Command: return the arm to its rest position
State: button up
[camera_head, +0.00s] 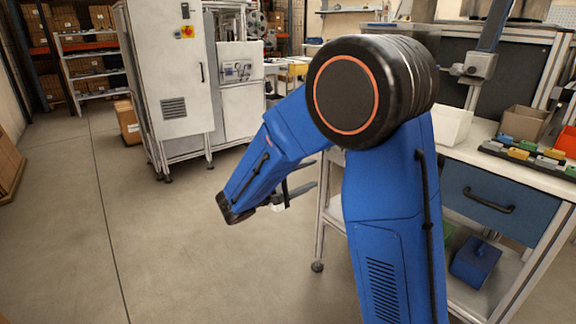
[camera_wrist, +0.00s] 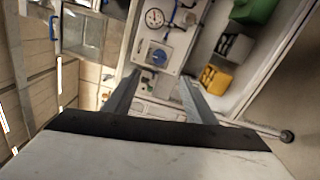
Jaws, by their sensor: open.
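My blue arm (camera_head: 385,225) rises in front of the head camera and bends at a large black joint with an orange ring. Its forearm (camera_head: 262,165) slopes down to the left, over open floor. The forearm and elbow hide part of the gripper and the bench.
A workbench (camera_head: 540,175) with a blue drawer (camera_head: 500,200) stands at the right. It bears a brown box (camera_head: 525,122) and several small coloured parts. A blue container (camera_head: 476,262) sits on its lower shelf. A white cabinet (camera_head: 170,75) stands behind.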

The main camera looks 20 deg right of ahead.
jog(key=s+d+f+m+g+y, duration=0.1)
jog(key=s+d+m+g+y, duration=0.2)
jog(key=s, duration=0.7)
jog(key=s+d+f+m+g+y, duration=0.1)
jog(key=s+d+g+y, duration=0.35)
jog(key=s, duration=0.65)
jog(key=s+a+f+m+t+y, duration=0.1)
jog(key=s+a+m+t+y, duration=0.1)
jog(key=s+a+t+y, duration=0.4)
jog(key=shift+s+a+f+y, duration=0.15)
jog(key=shift+s+a+y, duration=1.45)
jog(key=shift+s, duration=1.6)
jog(key=shift+d, duration=0.15)
